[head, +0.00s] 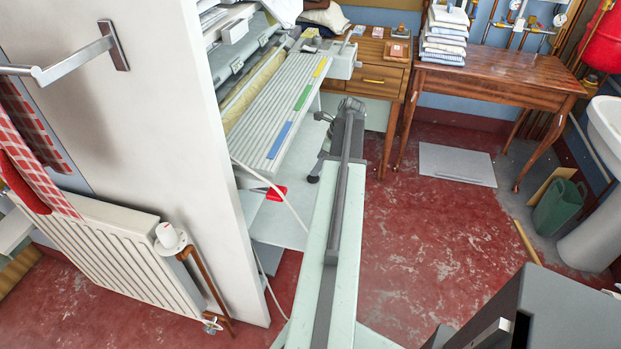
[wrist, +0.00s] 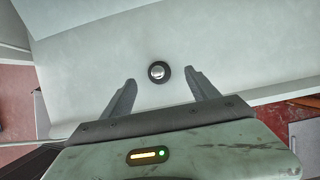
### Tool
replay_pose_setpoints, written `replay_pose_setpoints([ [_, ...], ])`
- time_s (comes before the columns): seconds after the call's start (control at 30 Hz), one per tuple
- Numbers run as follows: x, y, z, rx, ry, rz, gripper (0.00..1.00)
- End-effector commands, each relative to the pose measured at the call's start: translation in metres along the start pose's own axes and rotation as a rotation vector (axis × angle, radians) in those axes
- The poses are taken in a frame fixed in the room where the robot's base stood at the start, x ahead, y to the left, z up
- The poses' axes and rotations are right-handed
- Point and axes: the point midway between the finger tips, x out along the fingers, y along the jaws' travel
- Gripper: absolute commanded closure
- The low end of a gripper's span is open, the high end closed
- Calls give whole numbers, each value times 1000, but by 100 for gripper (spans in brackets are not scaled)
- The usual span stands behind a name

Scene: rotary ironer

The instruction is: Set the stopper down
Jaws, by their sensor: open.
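In the wrist view, a small round stopper (wrist: 159,73) with a black rim and a shiny metal middle rests on a pale, smooth surface (wrist: 240,50). My gripper (wrist: 159,80) is open, its two dark fingers apart on the left and right of the stopper in the picture. A gap shows between the stopper and each finger. How high the fingers are above the surface is hard to tell. In the head view my arm reaches forward beside the ironer (head: 290,105), and the stopper cannot be made out there.
A white panel (head: 160,150) and a radiator (head: 110,250) stand at the left. A wooden desk (head: 378,78) and table (head: 500,85) with folded linen (head: 445,35) are at the back. A white basin (head: 607,120) and green can (head: 560,207) are at the right. Red floor (head: 430,260) between is mostly open.

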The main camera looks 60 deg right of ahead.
Motion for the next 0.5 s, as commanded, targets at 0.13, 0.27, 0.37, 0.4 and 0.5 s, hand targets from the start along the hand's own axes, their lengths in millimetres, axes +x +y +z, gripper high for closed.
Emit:
replay_pose_setpoints([
  [0.13, 9, 0, -1, 0, 0, 0, 31],
  [0.27, 20, 1, -2, 0, 0, 0, 31],
  [0.37, 39, 3, -2, 0, 0, 0, 31],
  [0.4, 47, 4, -2, -1, 0, 0, 31],
  [0.5, 61, 4, -2, -1, 0, 1, 31],
])
